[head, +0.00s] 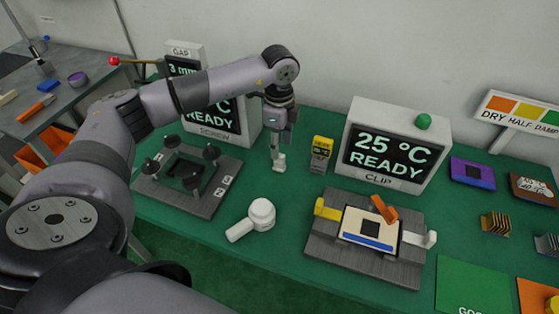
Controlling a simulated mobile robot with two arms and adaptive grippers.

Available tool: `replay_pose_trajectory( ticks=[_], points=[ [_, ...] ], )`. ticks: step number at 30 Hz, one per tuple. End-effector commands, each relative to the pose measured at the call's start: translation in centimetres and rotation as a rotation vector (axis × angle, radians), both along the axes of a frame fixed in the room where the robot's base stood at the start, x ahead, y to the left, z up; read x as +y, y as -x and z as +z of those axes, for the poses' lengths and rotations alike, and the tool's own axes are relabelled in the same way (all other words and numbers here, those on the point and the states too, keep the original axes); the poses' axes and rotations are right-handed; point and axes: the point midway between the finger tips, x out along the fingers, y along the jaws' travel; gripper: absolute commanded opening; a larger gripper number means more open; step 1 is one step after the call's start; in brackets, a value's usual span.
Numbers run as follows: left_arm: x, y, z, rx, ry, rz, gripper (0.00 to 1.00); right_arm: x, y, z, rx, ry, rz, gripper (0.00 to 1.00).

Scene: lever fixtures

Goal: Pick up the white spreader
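A white tool with a round head and a short handle (252,219), which looks like the spreader, lies on the green mat between the two fixtures. My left gripper (278,163) points down above the mat, behind and slightly right of that tool and apart from it. Its fingers are seen edge-on with a pale tip at the lower end. I cannot tell whether they are open or shut, or whether the pale part is something held. My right gripper is not in view.
A four-knob fixture (207,203) stands left of the tool. A clip fixture (322,246) with yellow, orange and white parts stands right. Behind are a small yellow-topped device (321,153) and the CLIP display (436,134). The mat in front of the tool is clear.

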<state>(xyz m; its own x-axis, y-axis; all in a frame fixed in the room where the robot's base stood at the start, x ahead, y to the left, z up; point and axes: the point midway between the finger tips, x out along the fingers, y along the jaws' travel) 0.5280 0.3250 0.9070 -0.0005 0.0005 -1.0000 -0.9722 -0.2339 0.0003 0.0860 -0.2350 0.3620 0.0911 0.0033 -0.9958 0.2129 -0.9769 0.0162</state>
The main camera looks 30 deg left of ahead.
Motion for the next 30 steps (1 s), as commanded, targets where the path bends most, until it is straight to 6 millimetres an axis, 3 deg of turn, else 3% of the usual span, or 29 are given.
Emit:
replay_pose_trajectory(
  ticks=[5,12,21,30],
  points=[
    [0.0,0.0,-1.3,0.003,0.000,0.000,0.40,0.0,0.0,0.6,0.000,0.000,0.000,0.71],
    [-0.1,0.0,-4.8,0.002,0.000,0.000,0.40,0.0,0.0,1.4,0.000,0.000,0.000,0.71],
    [-0.1,-0.1,-5.5,0.000,0.001,0.000,0.40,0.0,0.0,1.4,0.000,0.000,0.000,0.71],
    [-0.1,-0.1,-5.4,0.000,0.001,0.000,0.21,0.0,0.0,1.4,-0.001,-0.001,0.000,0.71]
  ],
)
